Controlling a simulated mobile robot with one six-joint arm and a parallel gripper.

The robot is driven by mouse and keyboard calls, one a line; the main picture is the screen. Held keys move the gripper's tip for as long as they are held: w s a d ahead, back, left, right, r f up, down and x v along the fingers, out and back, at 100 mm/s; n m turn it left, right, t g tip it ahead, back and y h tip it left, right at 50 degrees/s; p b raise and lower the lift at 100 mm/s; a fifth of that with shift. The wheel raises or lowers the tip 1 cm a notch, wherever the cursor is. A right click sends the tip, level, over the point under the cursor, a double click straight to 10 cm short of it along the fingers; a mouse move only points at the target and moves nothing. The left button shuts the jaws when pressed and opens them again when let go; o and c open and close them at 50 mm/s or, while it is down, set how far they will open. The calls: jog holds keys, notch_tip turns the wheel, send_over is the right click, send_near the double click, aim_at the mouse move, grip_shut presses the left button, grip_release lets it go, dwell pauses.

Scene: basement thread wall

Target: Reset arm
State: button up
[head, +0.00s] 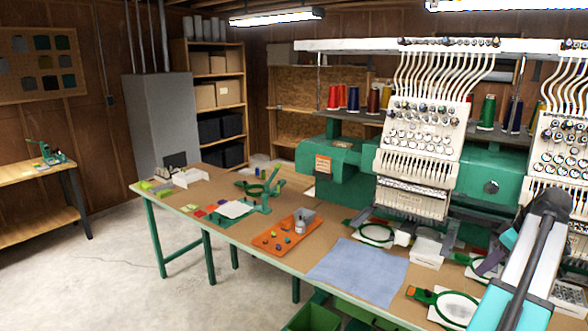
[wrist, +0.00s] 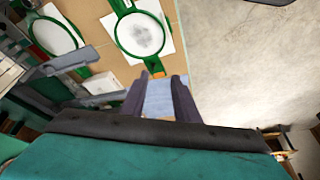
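My gripper (wrist: 159,80) shows in the wrist view, with its two dark fingers apart. A patch of light blue cloth (wrist: 158,100) is visible through the gap, and I see nothing clamped between the fingers. In the head view my light blue and dark arm rises at the lower right, over the near right end of the worktable (head: 330,222). My gripper cannot be made out there. The blue cloth (head: 358,271) lies flat on the worktable in the head view.
Green hoops, one (head: 457,307) near the front edge and one (head: 377,235) by the embroidery machine (head: 415,150), are close to my arm. An orange tray (head: 284,238) holds small items. A green bin (head: 312,318) stands below. Open concrete floor (head: 110,265) lies left.

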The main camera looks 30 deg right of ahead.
jog(key=w+a+f+n+g+y+b, duration=0.1)
jog(key=w+a+f+n+y, duration=0.1)
jog(key=w+a+f, duration=0.65)
jog(key=w+a+f+n+y+b, duration=0.2)
jog(key=w+a+f, duration=0.3)
jog(key=w+f, duration=0.55)
jog(key=w+a+f+n+g+y+b, duration=0.15)
jog(key=w+a+f, duration=0.35)
jog(key=a+f, duration=0.55)
jog(key=w+a+f+n+g+b, duration=0.1)
jog(key=w+a+f+g, duration=0.2)
jog(key=w+a+f, duration=0.75)
jog(key=s+a+f+g+b, duration=0.1)
jog(key=s+a+f, duration=0.35)
jog(key=a, duration=0.35)
jog(key=s+a+f+n+g, duration=0.1)
jog(key=s+a+f, duration=0.2)
jog(key=a+f, duration=0.3)
jog(key=s+a+f+g+b, duration=0.1)
jog(key=s+a+f+g, duration=0.2)
jog(key=a, duration=0.6)
jog(key=s+a+f+m+h+b, duration=0.1)
jog(key=s+a+f+m+h, duration=0.1)
jog(key=s+f, duration=0.5)
jog(key=s+a+f+m+h, duration=0.3)
jog(key=s+a+f, duration=0.3)
jog(key=s, duration=0.5)
jog(key=shift+s+f+m+t+b, duration=0.4)
jog(key=shift+f+m, duration=0.1)
jog(key=shift+m, duration=0.35)
